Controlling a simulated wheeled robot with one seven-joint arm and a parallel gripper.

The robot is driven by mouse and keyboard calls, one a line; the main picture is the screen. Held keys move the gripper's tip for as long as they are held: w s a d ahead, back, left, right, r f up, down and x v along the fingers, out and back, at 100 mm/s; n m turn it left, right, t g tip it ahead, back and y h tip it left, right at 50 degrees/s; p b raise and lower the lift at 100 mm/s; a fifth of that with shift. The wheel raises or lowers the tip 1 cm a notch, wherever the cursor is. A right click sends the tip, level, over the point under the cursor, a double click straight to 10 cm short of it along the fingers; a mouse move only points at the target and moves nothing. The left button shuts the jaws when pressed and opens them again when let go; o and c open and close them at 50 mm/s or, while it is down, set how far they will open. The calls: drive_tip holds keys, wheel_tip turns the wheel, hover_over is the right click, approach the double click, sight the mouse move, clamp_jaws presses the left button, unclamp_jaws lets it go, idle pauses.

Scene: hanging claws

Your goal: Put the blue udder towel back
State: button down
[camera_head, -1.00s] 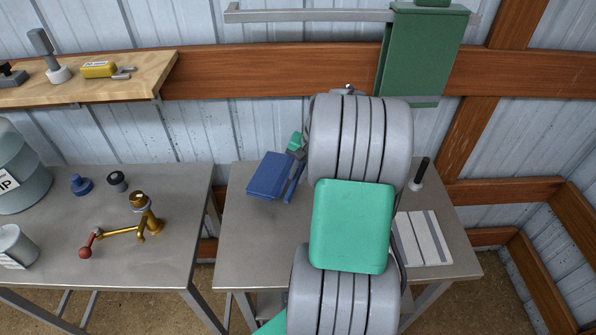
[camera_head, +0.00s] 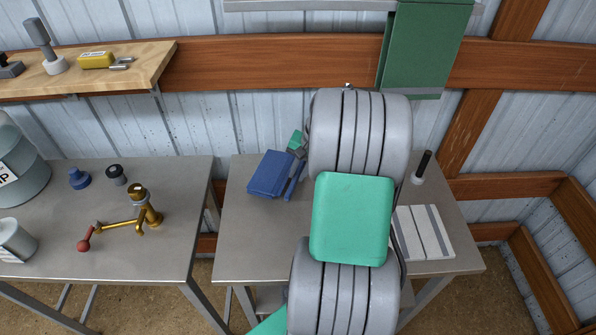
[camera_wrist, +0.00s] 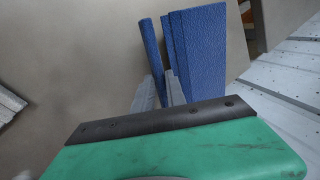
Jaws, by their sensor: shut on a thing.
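The blue udder towel (camera_head: 267,174) is a folded, textured blue stack with a thinner flap (camera_head: 294,181) beside it on the right. In the head view it is at the back left of the right-hand table; I cannot tell whether it touches the top. In the wrist view the thick blue stack (camera_wrist: 205,48) is ahead, with the thin flap (camera_wrist: 150,48) to its left. My gripper (camera_wrist: 159,92) is shut on the towel at the flap, one grey finger on each side. My arm hides most of my gripper in the head view.
A grey rail (camera_head: 300,6) runs along the wall, with a dark green panel (camera_head: 425,50) hanging at its right. A white striped cloth (camera_head: 424,233) and a black-handled tool (camera_head: 420,168) are on the right table (camera_head: 245,245). The left table holds a brass crank (camera_head: 130,222).

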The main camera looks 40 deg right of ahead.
drive_tip(key=shift+f+b, duration=0.6)
drive_tip(key=shift+f, duration=0.6)
drive_tip(key=c, duration=1.3)
unclamp_jaws()
drive_tip(key=shift+r, duration=0.1)
drive_tip(key=shift+p+v, duration=2.85)
drive_tip(key=shift+v, duration=0.55)
drive_tip(key=shift+w+a+r, duration=0.1)
drive_tip(key=shift+w+a, duration=0.05)
wheel_tip(320, 180, up, 4)
drive_tip(key=p, duration=0.3)
